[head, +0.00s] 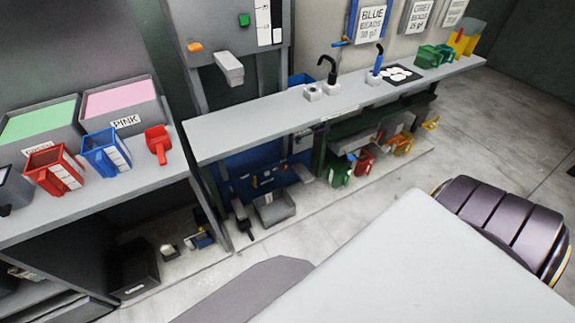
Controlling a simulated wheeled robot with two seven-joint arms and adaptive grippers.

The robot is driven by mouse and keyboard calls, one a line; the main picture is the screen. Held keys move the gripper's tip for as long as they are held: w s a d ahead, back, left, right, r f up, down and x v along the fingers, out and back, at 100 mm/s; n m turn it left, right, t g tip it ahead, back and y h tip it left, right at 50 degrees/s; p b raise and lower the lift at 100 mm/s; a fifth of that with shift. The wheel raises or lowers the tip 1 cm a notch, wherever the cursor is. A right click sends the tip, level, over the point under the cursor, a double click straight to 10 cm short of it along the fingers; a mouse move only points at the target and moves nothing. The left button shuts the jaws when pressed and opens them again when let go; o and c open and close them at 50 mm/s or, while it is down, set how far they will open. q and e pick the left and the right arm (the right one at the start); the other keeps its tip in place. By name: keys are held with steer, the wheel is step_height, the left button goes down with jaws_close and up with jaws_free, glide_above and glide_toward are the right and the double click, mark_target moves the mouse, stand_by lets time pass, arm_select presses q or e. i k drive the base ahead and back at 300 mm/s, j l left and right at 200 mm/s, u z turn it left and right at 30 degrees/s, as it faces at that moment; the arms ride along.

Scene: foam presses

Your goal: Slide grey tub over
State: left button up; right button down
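A shallow grey open tub (275,209) sits low at floor level, below the front edge of the long grey counter and in front of a blue panel. Its inside looks empty. I cannot tell from this view alone which grey container is the task's tub. Neither of my grippers shows in the head view.
The long grey counter (240,124) runs across the middle. A red jug (55,170), a blue jug (105,153) and a red scoop (158,144) stand on the left worktop. Green, red and yellow containers sit under the counter. Floor at right (510,125) is clear.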

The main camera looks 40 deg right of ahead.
mark_target(274, 207)
steer(key=z, duration=1)
